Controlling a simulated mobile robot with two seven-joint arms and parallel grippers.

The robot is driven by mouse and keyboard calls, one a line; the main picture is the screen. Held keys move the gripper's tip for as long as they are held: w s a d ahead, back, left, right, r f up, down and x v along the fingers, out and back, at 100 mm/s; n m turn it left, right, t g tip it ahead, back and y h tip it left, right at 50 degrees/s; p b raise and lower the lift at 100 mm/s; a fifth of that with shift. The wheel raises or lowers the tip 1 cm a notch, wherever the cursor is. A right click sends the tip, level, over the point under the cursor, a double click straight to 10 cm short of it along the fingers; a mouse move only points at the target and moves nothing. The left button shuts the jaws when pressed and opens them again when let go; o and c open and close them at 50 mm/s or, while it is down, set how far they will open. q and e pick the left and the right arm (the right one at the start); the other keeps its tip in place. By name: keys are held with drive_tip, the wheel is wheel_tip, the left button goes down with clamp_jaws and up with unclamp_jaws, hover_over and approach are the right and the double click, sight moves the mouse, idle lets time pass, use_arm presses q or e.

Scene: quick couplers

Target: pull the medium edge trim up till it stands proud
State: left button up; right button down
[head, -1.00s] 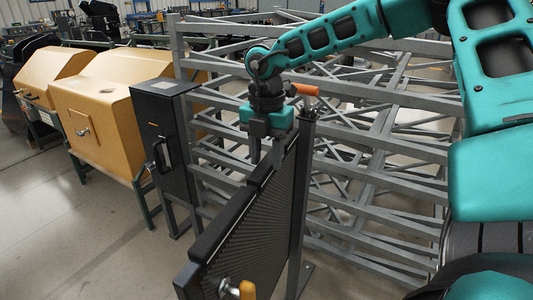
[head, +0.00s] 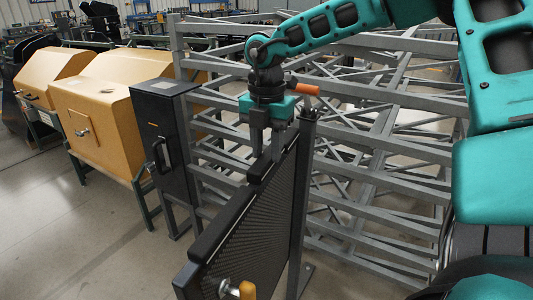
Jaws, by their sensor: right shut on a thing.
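A dark edge trim (head: 259,173) sits on the sloping top edge of an upright ribbed panel (head: 262,222) in the head view. My right gripper (head: 267,152) points down from above and is shut on this trim. The trim stands a little above the line of the longer dark trim (head: 222,225) nearer the camera, with a visible step between them. The fingers hide part of the held trim, and its underside is hard to make out. My left gripper is not in view.
A grey post (head: 303,190) with an orange handle (head: 304,88) stands at the panel's far end. A yellow-orange knob (head: 247,289) is at the near end. A grey metal rack (head: 390,160) stands behind. A black cabinet (head: 163,140) is left; floor at front left is clear.

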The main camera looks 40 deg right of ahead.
sight(267, 155)
drive_tip(key=shift+w+r, duration=0.15)
drive_tip(key=shift+r, duration=0.15)
drive_tip(key=c, duration=1.1)
unclamp_jaws()
drive_tip(key=shift+o, duration=1.7)
drive_tip(key=shift+f, duration=0.1)
wheel_tip(267, 155, up, 13)
drive_tip(key=p, duration=0.1)
drive_tip(key=shift+s, duration=0.2)
